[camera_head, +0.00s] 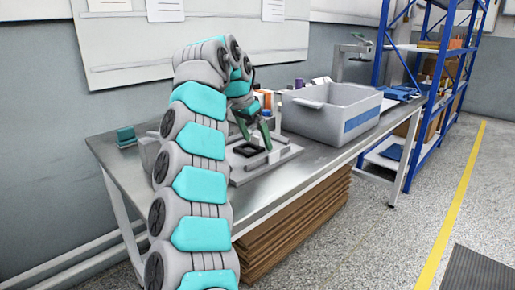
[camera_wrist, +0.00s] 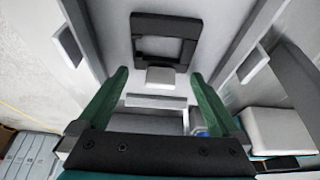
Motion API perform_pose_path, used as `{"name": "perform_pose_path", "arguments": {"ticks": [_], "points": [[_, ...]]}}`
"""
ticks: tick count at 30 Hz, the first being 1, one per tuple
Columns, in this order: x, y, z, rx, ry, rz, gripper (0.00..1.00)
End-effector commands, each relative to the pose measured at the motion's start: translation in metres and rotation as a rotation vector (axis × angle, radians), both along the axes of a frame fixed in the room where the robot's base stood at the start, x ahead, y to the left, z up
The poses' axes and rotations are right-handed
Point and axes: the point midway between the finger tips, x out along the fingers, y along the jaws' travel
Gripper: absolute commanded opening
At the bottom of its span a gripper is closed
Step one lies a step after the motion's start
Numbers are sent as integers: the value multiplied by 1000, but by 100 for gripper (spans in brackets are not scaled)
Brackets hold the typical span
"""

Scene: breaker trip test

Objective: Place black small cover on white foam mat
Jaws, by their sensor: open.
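The black small cover (camera_wrist: 165,20) looks like a square frame with a grey middle in the wrist view. It lies flat on a pale surface beyond my fingertips. In the head view it is a small dark shape (camera_head: 249,150) under my gripper (camera_head: 256,137). My gripper also shows in the wrist view (camera_wrist: 160,74), its two green fingers wide apart with nothing held between them. The cover sits ahead of the fingers, not between them. A light grey plate or fixture (camera_head: 274,168) lies under the cover; I cannot tell whether it is the white foam mat.
A large grey bin (camera_head: 310,118) with a blue label stands to the right on the metal table (camera_head: 130,165). Small items stand behind it. A teal object (camera_head: 126,135) sits at the table's left end. A blue shelf rack (camera_head: 440,70) stands farther right.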

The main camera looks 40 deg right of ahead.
Motion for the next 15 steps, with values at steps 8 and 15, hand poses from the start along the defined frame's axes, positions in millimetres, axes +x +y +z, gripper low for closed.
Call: {"name": "perform_pose_path", "arguments": {"ticks": [8,15], "points": [[0,0,0,0,-1,0,94],[0,0,0,0,-1,0,67]]}}
